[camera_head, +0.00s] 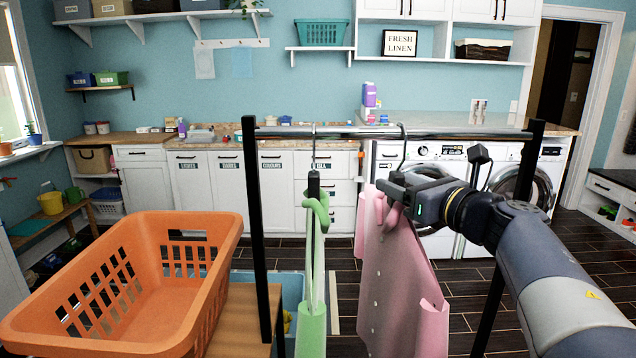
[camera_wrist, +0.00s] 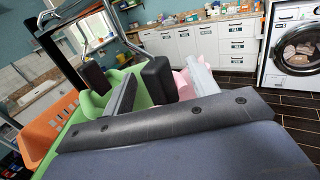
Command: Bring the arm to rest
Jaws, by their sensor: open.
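My gripper (camera_head: 390,187) is open beside the top of the pink garment (camera_head: 397,275), which hangs from the rail (camera_head: 390,131) of a black-framed rack. In the wrist view my gripper (camera_wrist: 161,72) has its two grey fingers apart. A dark block (camera_wrist: 157,80), apparently the neck of the pink garment's hanger, stands between them; I cannot tell whether they touch it. Pink cloth (camera_wrist: 187,83) shows behind. The green garment (camera_head: 312,325) hangs on the same rail to the left, its hanger neck (camera_head: 313,184) dark. My arm reaches in from the lower right.
An orange basket (camera_head: 190,227) stands on a wooden surface (camera_head: 240,318) at the left. A blue bin (camera_head: 285,287) sits low behind the rack. Washing machines (camera_head: 440,155) and white cabinets (camera_head: 205,195) line the back. Dark floor (camera_head: 590,275) is open at the right.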

